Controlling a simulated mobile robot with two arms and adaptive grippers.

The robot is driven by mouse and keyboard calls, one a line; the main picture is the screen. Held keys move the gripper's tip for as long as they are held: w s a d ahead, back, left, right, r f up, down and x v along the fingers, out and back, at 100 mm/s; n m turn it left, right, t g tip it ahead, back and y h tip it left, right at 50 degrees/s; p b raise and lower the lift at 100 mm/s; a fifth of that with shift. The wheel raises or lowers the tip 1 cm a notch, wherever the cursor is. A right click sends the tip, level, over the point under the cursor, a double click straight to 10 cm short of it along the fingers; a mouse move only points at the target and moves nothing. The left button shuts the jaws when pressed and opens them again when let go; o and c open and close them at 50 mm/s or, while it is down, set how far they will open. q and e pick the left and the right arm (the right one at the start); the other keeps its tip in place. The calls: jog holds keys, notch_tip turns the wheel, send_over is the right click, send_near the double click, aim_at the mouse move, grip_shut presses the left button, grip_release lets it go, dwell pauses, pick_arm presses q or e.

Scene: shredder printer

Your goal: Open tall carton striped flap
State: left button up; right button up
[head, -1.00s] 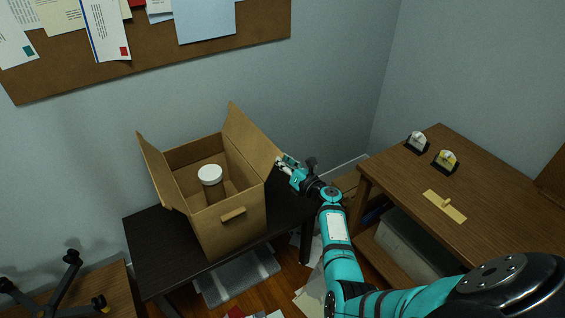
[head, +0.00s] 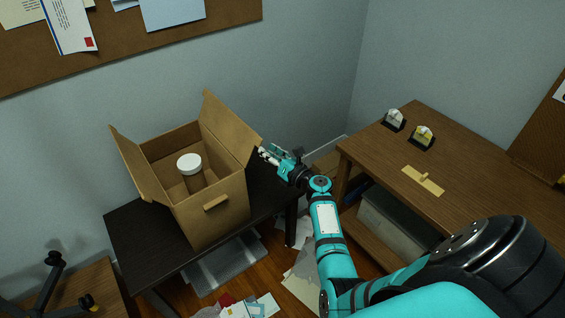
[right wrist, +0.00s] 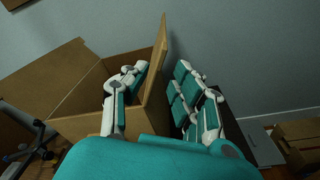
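A tall brown carton (head: 222,218) stands on a dark table with its top open and a white-lidded jar (head: 189,164) inside. Its left flap (head: 138,165) and right flap (head: 230,128) stand up and lean outward; I see no stripes on either. The carton also shows in the right wrist view (right wrist: 85,120). My right gripper (head: 268,155) is at the outer side of the right flap. In the right wrist view its fingers (right wrist: 160,95) are spread, with the right flap (right wrist: 156,65) between them; contact is unclear. My left gripper is not in view.
The dark table (head: 150,245) has bare room left of the carton. A wooden desk (head: 465,160) with two small holders stands at the right. A black stand (head: 52,280) is at the lower left. Papers (head: 305,270) lie on the floor; a pinboard (head: 130,45) hangs behind.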

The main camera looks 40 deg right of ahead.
jog(key=s, duration=0.8)
jog(key=shift+s+d+r, duration=0.15)
jog(key=shift+d+r, duration=0.15)
jog(key=shift+d, duration=0.05)
jog(key=s+a+f+n+g, duration=0.35)
jog(key=f+n, duration=0.25)
jog(key=f, duration=0.4)
jog(key=s+a+f+n+g, duration=0.3)
jog(key=s+a+f+n, duration=0.15)
jog(key=f, duration=0.45)
jog(key=s+a+f+n+g, duration=0.3)
jog(key=s+f+n, duration=0.3)
jog(key=f, duration=0.4)
jog(key=s+a+f+n+g, duration=0.1)
jog(key=s+f+n+g, duration=0.1)
jog(key=s+f+n, duration=0.3)
jog(key=s+a+f+n+g+h, duration=0.1)
jog(key=s+f+n, duration=0.5)
jog(key=s+n, duration=0.7)
jog(key=s+a+f+n+g, duration=0.1)
jog(key=s+f+n+g, duration=0.2)
jog(key=s+n, duration=0.6)
jog(key=s+f, duration=0.2)
jog(key=s, duration=0.5)
jog(key=shift+f+g, duration=0.35)
